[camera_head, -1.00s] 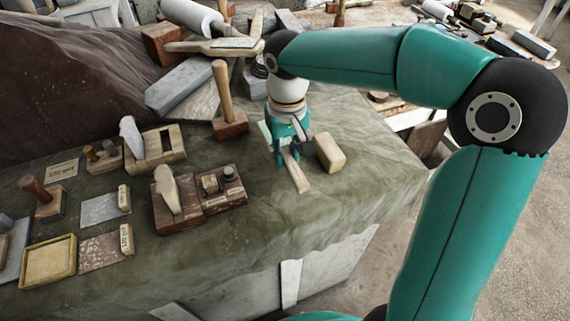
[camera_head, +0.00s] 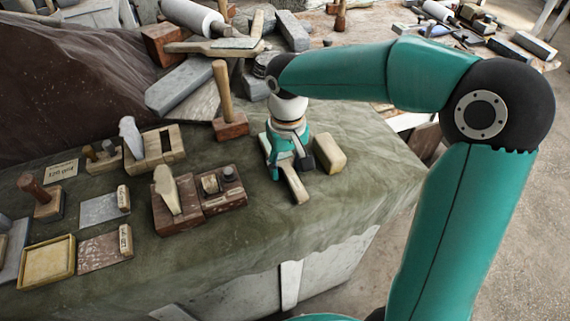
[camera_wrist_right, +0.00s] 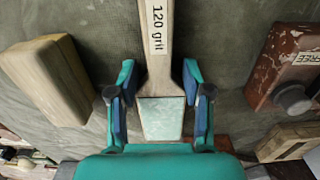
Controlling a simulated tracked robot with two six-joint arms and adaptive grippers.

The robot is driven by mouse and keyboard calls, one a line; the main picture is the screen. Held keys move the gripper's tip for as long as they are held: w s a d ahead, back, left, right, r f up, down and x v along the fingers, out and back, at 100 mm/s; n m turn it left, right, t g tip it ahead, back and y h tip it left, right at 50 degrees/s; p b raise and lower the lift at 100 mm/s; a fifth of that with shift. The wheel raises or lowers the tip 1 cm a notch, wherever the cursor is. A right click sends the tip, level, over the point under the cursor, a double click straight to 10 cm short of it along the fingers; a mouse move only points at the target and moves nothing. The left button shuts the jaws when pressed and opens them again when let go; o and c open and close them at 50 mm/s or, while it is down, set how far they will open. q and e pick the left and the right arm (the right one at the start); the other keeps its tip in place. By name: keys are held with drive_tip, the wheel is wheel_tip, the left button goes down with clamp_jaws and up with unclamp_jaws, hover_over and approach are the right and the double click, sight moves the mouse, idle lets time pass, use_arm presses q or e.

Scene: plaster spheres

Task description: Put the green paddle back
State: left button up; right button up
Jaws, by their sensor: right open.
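The paddle (camera_head: 294,187) lies on the green-grey cloth, its pale wooden handle pointing towards the front. In the right wrist view its handle is labelled "120 grit" (camera_wrist_right: 157,30) and its square pad (camera_wrist_right: 161,118) is pale green. My right gripper (camera_head: 287,165) is low over the pad end of the paddle. In the right wrist view my right gripper (camera_wrist_right: 160,97) is open, with one finger on each side of the paddle and gaps visible between. The head view hides most of the pad behind the gripper. My left gripper is not in view.
A beige block (camera_head: 331,154) lies close to the right of the gripper. A slotted wooden block (camera_head: 170,152) and an upright mallet (camera_head: 222,92) stand further left. Cloth in front is clear.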

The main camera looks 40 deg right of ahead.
sight(287, 166)
wheel_tip(287, 166, up, 12)
drive_tip(key=p, duration=0.1)
idle(0.5)
idle(0.5)
